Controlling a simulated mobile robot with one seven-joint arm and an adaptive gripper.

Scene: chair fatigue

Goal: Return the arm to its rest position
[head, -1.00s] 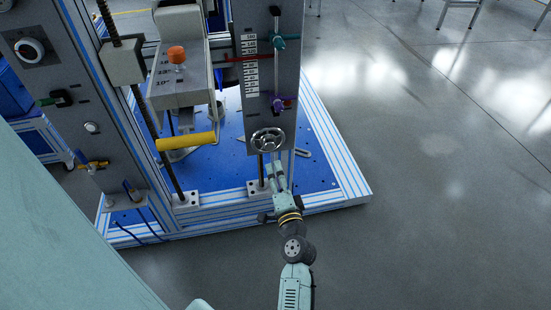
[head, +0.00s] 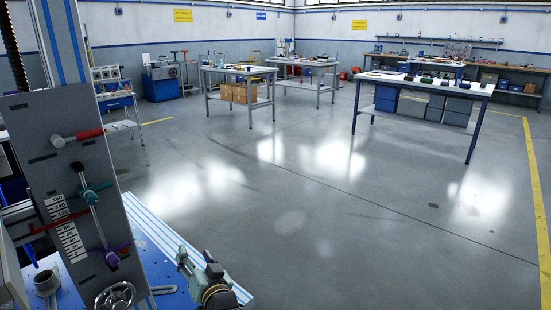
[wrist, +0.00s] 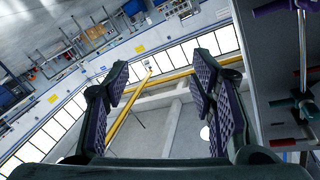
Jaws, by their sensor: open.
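My gripper (head: 192,259) shows at the bottom of the head view, just right of the grey control panel (head: 62,165) of the test machine. Most of my arm below it is out of frame. In the wrist view my gripper (wrist: 162,70) has its two dark padded fingers spread wide, with nothing between them. The silver handwheel (head: 115,297) is left of the gripper and apart from it, cut by the bottom edge. The panel also shows at the right of the wrist view (wrist: 268,70), beside the fingers and not touching them.
A white-and-blue striped frame rail (head: 165,236) runs behind the gripper. Open floor (head: 330,240) lies to the right. Workbenches (head: 425,88) stand far off.

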